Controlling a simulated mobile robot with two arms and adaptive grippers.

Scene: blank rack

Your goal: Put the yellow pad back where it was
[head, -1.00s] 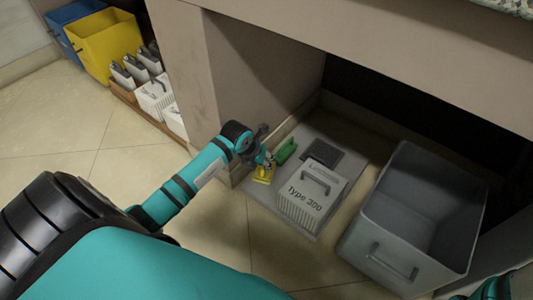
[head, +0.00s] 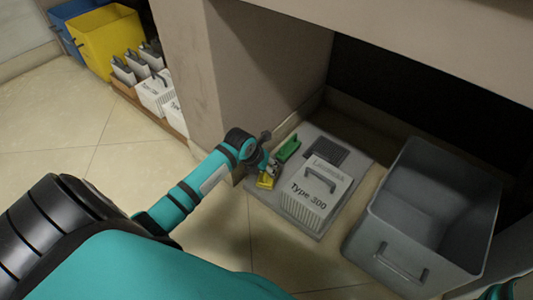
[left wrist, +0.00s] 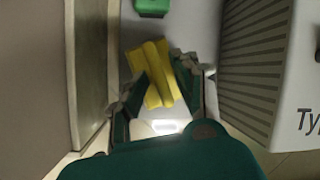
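The yellow pad (head: 265,181) lies at the near left edge of the grey mat (head: 312,222) on the floor. In the left wrist view the yellow pad (left wrist: 153,68) has a raised ridge along its middle. My left gripper (head: 269,168) is just above it, pointing down. Its fingers (left wrist: 160,75) stand apart on either side of the ridge, with gaps visible, over the pad's edges. My right gripper is out of view; only a bit of teal shows at the lower right.
A green block (head: 288,149) lies behind the pad. A white "Type 300" case (head: 316,190) stands close on the right, with a dark flat plate (head: 325,151) behind it. A grey bin (head: 398,255) is farther right. A cabinet wall (head: 222,110) rises close on the left.

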